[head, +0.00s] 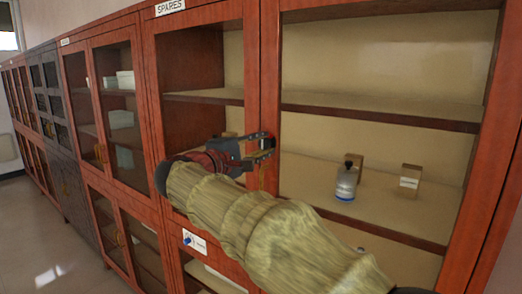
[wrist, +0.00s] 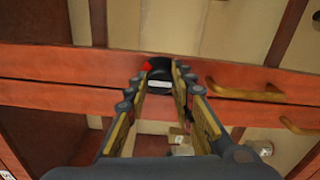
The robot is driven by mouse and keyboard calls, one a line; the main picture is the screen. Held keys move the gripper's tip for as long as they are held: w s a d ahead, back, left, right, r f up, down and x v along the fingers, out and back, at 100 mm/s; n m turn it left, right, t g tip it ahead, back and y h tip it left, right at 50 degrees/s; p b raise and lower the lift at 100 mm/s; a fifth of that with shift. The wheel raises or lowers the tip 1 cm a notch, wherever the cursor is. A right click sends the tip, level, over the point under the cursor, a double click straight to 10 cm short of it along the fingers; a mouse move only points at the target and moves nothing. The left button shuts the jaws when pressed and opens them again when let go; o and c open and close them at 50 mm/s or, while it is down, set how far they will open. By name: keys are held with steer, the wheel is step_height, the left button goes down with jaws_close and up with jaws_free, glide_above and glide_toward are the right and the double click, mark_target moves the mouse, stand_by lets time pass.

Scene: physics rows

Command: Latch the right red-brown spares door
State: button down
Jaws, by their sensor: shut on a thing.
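The right red-brown spares door (head: 494,110) has a large glass pane and stands beside the left door (head: 152,85), under a SPARES sign (head: 170,6). It looks about flush with the left door; I cannot tell if a small gap is left. A dark latch knob (wrist: 158,72) with a red mark sits where the two door stiles meet. My gripper (head: 266,143) is at that seam, its fingers shut on the knob. In the wrist view my gripper (wrist: 159,82) has a fingertip on each side of it. The fingers hide part of the latch.
A brass handle (wrist: 245,92) is just right of my fingers in the wrist view, with a second handle (wrist: 300,126) beyond. Behind the glass stand a bottle (head: 346,184) and a small box (head: 410,180). More cabinets run left; the floor (head: 40,235) there is clear.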

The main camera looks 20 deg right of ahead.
steer(key=shift+f, duration=0.1)
stand_by(0.3)
steer(key=c, duration=1.6)
jaws_free()
steer(key=shift+c, duration=0.2)
steer(key=shift+o, duration=0.7)
steer(key=shift+a, duration=0.1)
steer(key=v, duration=1.1)
steer(key=shift+s+a, duration=0.25)
steer(key=shift+a, duration=0.05)
steer(key=shift+w, duration=0.1)
